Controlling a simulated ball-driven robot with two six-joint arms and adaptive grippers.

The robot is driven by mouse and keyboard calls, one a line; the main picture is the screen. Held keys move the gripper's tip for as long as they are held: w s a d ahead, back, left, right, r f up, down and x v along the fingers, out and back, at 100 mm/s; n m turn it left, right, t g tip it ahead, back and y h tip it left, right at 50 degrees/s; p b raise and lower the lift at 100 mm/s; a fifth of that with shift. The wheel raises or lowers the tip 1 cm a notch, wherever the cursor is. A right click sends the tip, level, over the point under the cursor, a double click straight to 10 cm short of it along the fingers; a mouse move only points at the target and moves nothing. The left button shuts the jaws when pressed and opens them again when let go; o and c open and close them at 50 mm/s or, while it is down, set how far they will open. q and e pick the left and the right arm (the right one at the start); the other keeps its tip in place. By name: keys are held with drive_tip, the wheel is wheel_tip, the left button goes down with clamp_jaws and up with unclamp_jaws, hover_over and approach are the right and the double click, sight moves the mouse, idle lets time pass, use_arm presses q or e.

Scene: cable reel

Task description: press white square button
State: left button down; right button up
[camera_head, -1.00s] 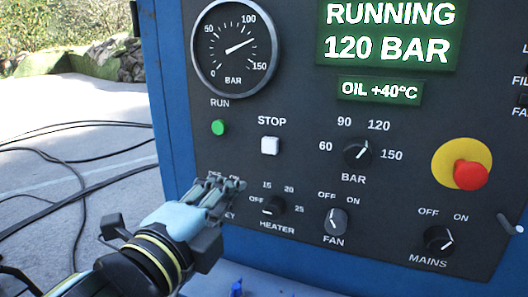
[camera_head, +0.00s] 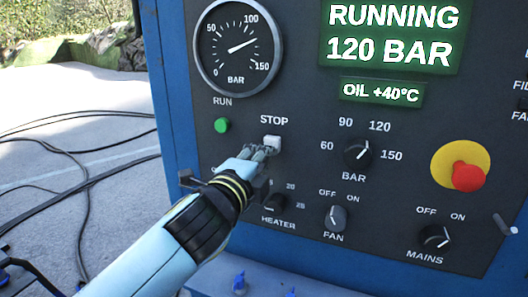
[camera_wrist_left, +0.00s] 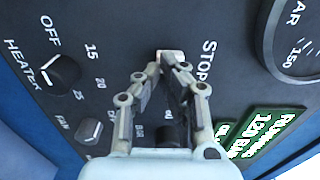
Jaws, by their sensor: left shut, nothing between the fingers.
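The white square button (camera_head: 271,141) sits under the STOP label on the dark control panel (camera_head: 300,160). My left gripper (camera_head: 262,152) is shut and empty, its fingertips right at the lower left of the button. In the left wrist view the closed fingertips (camera_wrist_left: 168,62) overlap the button (camera_wrist_left: 172,55), hiding part of it. I cannot tell whether they touch it or whether it is pushed in. The display (camera_head: 390,34) reads RUNNING 120 BAR. My right gripper does not show.
A green RUN button (camera_head: 221,125) is left of the white one. The bar selector (camera_head: 357,153), heater knob (camera_head: 273,203), fan knob (camera_head: 335,217) and mains knob (camera_head: 435,236) are nearby. A red mushroom button (camera_head: 467,176) on yellow is at the right. Black cables (camera_head: 80,170) lie on the ground.

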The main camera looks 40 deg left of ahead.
use_arm(q)
drive_tip(key=shift+w+a, duration=0.1)
drive_tip(key=shift+w, duration=0.2)
